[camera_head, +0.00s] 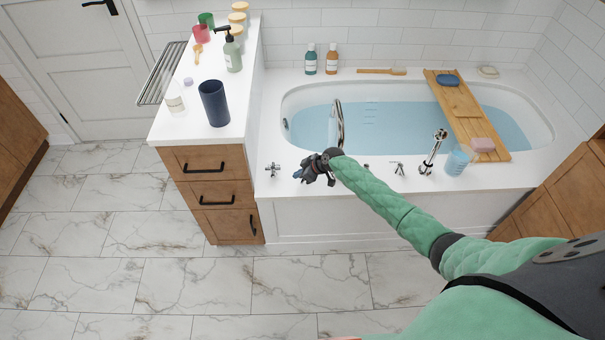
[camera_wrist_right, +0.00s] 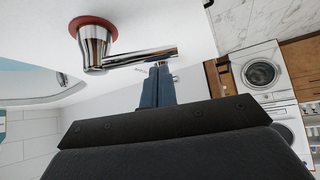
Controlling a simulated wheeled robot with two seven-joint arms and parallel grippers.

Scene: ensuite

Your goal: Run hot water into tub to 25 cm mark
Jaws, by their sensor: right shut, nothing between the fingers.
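The tub (camera_head: 290,105) holds blue water (camera_head: 400,118), with faint level marks (camera_head: 370,115) on its far inner wall; I cannot read their numbers. A chrome spout (camera_head: 337,122) rises at the tub's near rim. My right gripper (camera_head: 312,172) is over the front deck beside the spout's base. In the right wrist view a chrome lever handle (camera_wrist_right: 95,45) stands on a red ring (camera_wrist_right: 78,24). The shut fingers (camera_wrist_right: 157,84) are at the lever's outer end, with nothing between them; I cannot tell if they touch it. My left gripper is out of view.
A cross handle (camera_head: 272,169) is left of my gripper, another handle (camera_head: 397,168) and a hand shower (camera_head: 433,152) to the right. A light-blue cup (camera_head: 458,160) stands by the wooden tub tray (camera_head: 455,100). A drawer cabinet (camera_head: 207,190) adjoins the tub. The tiled floor is clear.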

